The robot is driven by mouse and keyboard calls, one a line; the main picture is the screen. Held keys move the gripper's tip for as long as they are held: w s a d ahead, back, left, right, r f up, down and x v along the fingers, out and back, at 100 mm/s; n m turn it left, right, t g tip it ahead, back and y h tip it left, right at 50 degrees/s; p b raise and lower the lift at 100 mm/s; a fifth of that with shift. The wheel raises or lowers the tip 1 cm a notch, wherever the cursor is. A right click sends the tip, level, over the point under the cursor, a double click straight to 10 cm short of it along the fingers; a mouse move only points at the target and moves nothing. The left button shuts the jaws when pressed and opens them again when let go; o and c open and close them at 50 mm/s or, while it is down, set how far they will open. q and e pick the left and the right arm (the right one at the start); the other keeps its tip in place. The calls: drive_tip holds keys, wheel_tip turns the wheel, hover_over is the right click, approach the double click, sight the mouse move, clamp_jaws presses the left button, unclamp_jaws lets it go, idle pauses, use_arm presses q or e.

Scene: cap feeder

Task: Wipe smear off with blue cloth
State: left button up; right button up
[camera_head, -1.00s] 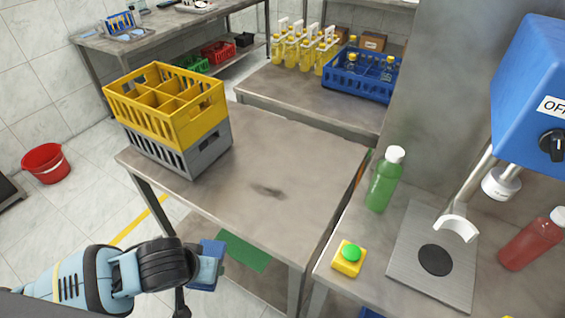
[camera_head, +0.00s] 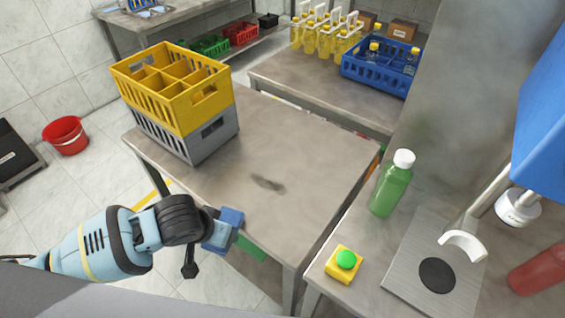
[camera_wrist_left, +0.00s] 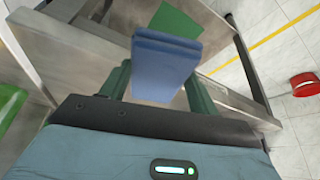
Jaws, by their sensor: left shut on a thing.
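A dark smear (camera_head: 268,183) lies on the bare middle of the metal table (camera_head: 290,150). The blue cloth (camera_head: 231,217) is folded and held by my left gripper (camera_head: 222,232) at the table's front edge, in front of and left of the smear. In the left wrist view the blue cloth (camera_wrist_left: 163,65) sits between the green fingers of my left gripper (camera_wrist_left: 158,88), which is shut on it. The smear does not show in the wrist view. My right gripper is in neither view.
A yellow crate (camera_head: 190,110) sits on a grey crate (camera_head: 215,143) at the table's left. A green bottle (camera_head: 390,190) and a yellow box with a green button (camera_head: 344,262) stand on the right bench. The table around the smear is clear.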

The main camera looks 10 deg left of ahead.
use_arm(q)
drive_tip(key=w+d+m, duration=0.2)
drive_tip(key=w, duration=0.1)
drive_tip(key=w+d+r+m+h, duration=0.1)
drive_tip(key=w+d, duration=0.1)
drive_tip(key=w, duration=0.2)
drive_tip(key=w+d+m+g+h, duration=0.1)
drive_tip(key=w+m, duration=0.1)
drive_tip(key=w, duration=0.1)
drive_tip(key=shift+w+d+r+m+b, duration=0.15)
drive_tip(key=shift+d+r+m+b, duration=0.15)
drive_tip(key=shift+d+b, duration=0.1)
drive_tip(key=w+d+r+m+g+h, duration=0.1)
drive_tip(key=w+d+r+m+g, duration=0.1)
drive_tip(key=w+d+r+m, duration=0.3)
drive_tip(key=shift+w+d+r+m, duration=0.15)
drive_tip(key=shift+w+d+m, duration=0.45)
drive_tip(key=shift+w+d, duration=0.45)
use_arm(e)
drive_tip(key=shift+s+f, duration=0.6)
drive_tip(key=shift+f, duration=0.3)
use_arm(q)
drive_tip(key=shift+s+d, duration=0.1)
drive_tip(key=shift+s, duration=0.1)
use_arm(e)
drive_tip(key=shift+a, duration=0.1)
